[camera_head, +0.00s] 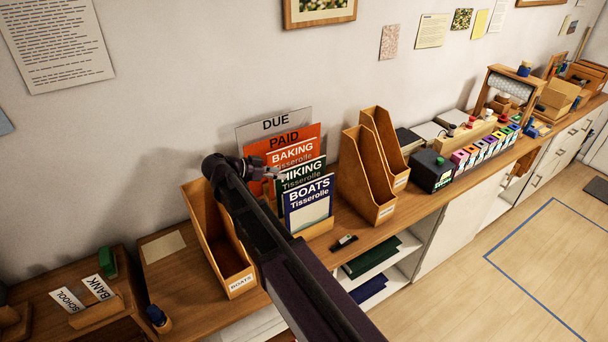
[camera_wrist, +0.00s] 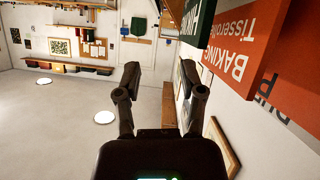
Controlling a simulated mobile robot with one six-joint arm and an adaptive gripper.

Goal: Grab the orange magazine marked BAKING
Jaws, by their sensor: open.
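The orange magazine marked BAKING (camera_head: 293,154) stands upright in a rack, behind the green HIKING magazine (camera_head: 312,171) and in front of the orange PAID card (camera_head: 305,132). Its lower part is hidden by HIKING and by my gripper. My gripper (camera_head: 274,173) is open and empty, at the left side of the row of magazines. In the wrist view, which looks upside down, BAKING (camera_wrist: 239,62) is at the upper right, apart from my open fingers (camera_wrist: 160,76). HIKING (camera_wrist: 200,20) shows beside it there.
The blue BOATS magazine (camera_head: 309,199) stands frontmost in the rack, and a grey DUE card (camera_head: 273,125) rearmost. A wooden file holder labelled BOATS (camera_head: 232,272) stands left, partly behind my arm. Further wooden holders (camera_head: 366,180) stand right. A small black object (camera_head: 343,242) lies in front.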

